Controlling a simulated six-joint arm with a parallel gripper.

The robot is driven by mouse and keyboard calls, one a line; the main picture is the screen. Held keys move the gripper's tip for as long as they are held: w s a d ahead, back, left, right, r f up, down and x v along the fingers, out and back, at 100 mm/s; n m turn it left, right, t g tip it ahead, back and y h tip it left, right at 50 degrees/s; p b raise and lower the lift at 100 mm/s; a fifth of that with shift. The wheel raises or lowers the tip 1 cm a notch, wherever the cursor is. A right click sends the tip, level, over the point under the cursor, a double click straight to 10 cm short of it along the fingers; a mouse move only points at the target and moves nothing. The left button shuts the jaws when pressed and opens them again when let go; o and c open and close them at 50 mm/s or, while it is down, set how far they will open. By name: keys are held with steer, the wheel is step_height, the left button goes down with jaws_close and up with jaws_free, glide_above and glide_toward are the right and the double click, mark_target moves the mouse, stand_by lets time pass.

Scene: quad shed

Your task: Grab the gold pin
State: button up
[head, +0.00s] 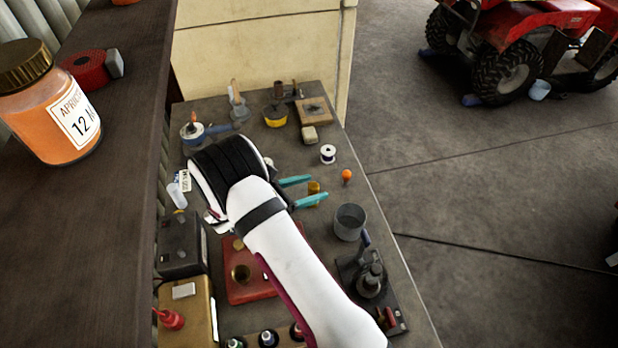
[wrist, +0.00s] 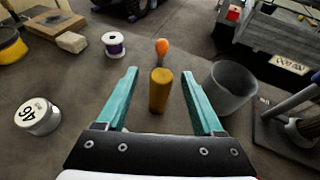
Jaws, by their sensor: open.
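The gold pin (wrist: 160,92) is a short upright cylinder on the bench, seen in the middle of the wrist view between my two teal fingers. It also shows in the head view (head: 314,187), partly covered by a finger. My gripper (wrist: 159,74) is open, with one finger on each side of the pin and a visible gap to both. In the head view my gripper (head: 319,187) reaches in from the left, its fingertips around the pin. I cannot tell how high the fingers are above the bench.
An orange-topped pin (wrist: 162,48) stands just beyond the gold pin. A grey cup (wrist: 232,90) is close to the right finger. A dark stand (head: 371,283) is nearer the bench's right edge.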

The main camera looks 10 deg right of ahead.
steer(key=x, duration=0.4)
steer(key=shift+d+f, duration=0.1)
steer(key=shift+d, duration=0.05)
jaws_close()
stand_by(1.2)
